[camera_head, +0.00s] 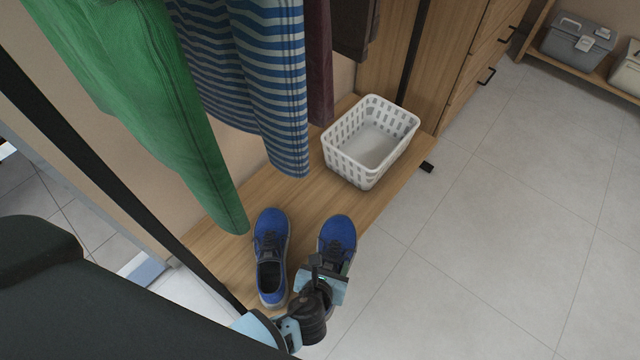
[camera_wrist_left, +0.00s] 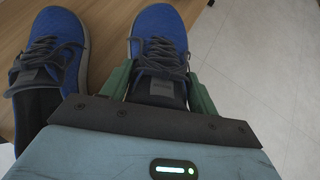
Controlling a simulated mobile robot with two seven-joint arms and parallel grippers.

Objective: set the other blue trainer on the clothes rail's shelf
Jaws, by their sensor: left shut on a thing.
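Two blue trainers with dark laces are side by side at the near end of the clothes rail's wooden shelf (camera_head: 310,208). The left trainer (camera_head: 270,243) rests on the shelf. My left gripper (camera_head: 325,268) is shut on the right trainer (camera_head: 337,236), with its fingers on either side of the shoe near the tongue. In the left wrist view the held trainer (camera_wrist_left: 158,38) points away between the green fingers (camera_wrist_left: 165,90), and the other trainer (camera_wrist_left: 55,45) is to its left. My gripper hides the held shoe's heel, and whether its sole touches the shelf is unclear. My right gripper is not in view.
A white plastic basket (camera_head: 343,161) stands empty farther back on the shelf. A green garment (camera_head: 150,90), a striped one (camera_head: 262,80) and darker ones hang above the shelf. Grey tiled floor (camera_head: 490,220) is clear to the right.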

